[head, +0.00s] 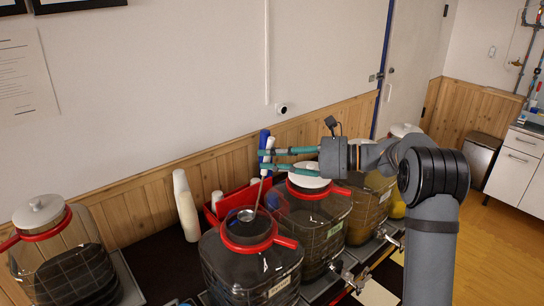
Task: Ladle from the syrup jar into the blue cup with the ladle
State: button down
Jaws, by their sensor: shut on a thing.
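My gripper (263,160), with teal fingers, is shut on the upper handle of the ladle (246,215). The ladle hangs slightly tilted, its round metal bowl at the open, red-rimmed mouth of the front middle jar (250,268). I cannot tell whether the bowl is above the mouth or just inside it. This jar holds dark liquid and has a pale label (279,287), too small to read, so I cannot confirm it is the syrup jar.
Lidded jars stand at the left (78,268) and close at the right (315,222), with more behind. A white cup stack (186,208) and a red bin (210,217) stand near the wall. Taps stick out at the front. Dark counter shows left of the front jar.

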aim_at(272, 136)
jog(key=shift+f+b, duration=6.35)
jog(key=shift+f, duration=1.45)
jog(key=shift+r, duration=0.15)
jog(key=shift+r+p, duration=8.6)
jog(key=shift+r, duration=2.2)
